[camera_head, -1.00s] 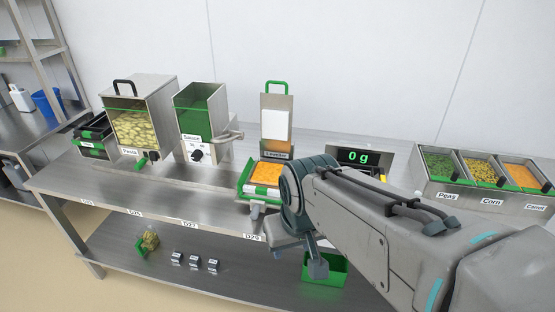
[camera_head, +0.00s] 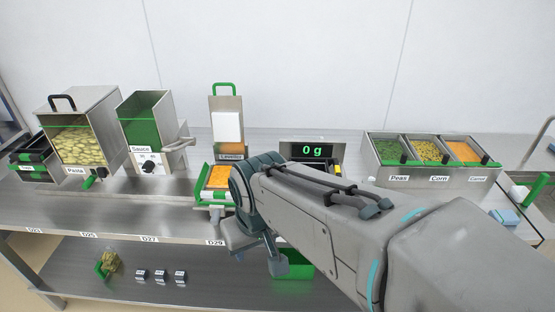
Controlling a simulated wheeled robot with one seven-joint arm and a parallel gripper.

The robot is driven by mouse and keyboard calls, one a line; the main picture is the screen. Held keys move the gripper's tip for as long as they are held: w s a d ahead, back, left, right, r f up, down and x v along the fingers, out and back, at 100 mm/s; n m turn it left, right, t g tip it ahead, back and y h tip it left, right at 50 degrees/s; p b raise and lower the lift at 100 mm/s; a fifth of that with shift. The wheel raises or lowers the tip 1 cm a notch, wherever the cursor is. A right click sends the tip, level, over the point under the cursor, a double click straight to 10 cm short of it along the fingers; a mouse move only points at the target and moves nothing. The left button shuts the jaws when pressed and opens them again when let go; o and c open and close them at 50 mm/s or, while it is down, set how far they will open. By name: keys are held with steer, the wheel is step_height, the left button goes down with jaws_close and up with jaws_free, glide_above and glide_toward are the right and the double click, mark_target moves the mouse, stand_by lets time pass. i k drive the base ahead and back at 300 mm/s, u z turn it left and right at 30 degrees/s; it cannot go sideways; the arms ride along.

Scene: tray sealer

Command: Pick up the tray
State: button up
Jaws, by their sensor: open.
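A tray filled with orange food (camera_head: 218,177) sits at the station labelled "Leveller" (camera_head: 229,130), left of the picture's middle. Green parts show along its edges. My arm covers the area just right of it. My gripper (camera_head: 260,250) hangs in front of the bench edge, below and to the right of this tray. Its fingers are partly hidden by my arm, and nothing shows between them; it is open. Black trays with green parts (camera_head: 32,158) are stacked at the far left of the bench.
A pasta dispenser (camera_head: 85,135) and a sauce dispenser (camera_head: 150,130) stand left of the leveller. A scale display (camera_head: 312,150) reads 0 g. Bins of peas, corn and carrot (camera_head: 430,165) stand to the right. A green container (camera_head: 292,266) is on the lower shelf.

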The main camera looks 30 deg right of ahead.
mark_target(225, 181)
steer(key=u, duration=2.1)
steer(key=i, duration=1.6)
steer(key=z, duration=2.9)
steer(key=i, duration=0.5)
steer(key=z, duration=0.1)
